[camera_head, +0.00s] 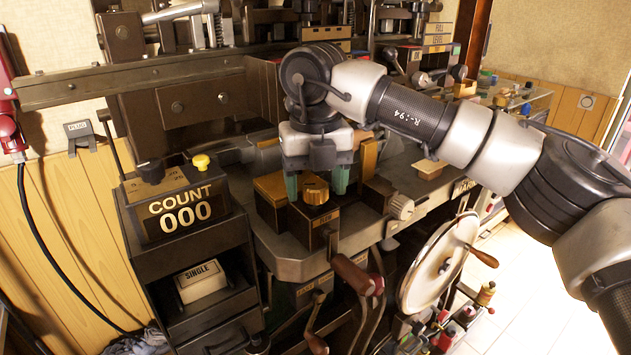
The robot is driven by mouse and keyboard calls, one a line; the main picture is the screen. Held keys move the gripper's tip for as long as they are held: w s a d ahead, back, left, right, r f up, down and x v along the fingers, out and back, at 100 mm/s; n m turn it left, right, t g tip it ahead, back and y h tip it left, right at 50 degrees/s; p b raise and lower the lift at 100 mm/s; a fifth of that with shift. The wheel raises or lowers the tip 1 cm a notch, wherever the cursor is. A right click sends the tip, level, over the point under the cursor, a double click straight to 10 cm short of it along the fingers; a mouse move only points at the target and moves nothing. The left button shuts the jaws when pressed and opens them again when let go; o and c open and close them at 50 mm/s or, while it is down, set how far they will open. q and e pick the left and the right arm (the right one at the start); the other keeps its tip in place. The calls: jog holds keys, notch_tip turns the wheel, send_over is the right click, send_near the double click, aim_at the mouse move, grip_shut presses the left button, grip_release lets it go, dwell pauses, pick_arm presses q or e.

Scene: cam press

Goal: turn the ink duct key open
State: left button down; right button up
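My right gripper (316,184) hangs fingers-down over the press, with two green fingertips. The fingers are spread, with a gap between them. A brass knob (316,191) sits on top of a dark block (314,228) with a small brass label. It looks like the ink duct key, but the label is too small to read surely. In the picture the knob lies between the two fingertips, with no clear contact on either side. I cannot tell whether the fingers are level with it or just behind it. My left gripper is not in view.
A brass-topped box (271,190) stands just left of the knob, and a pale ribbed knob (401,207) to the right. The counter box (180,208) reads "COUNT 000". A large pale disc (437,264) and a red-handled lever (356,275) are in front.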

aim_at(316, 185)
notch_tip(316, 185, up, 11)
dwell(0.7)
jog(key=shift+f, duration=0.15)
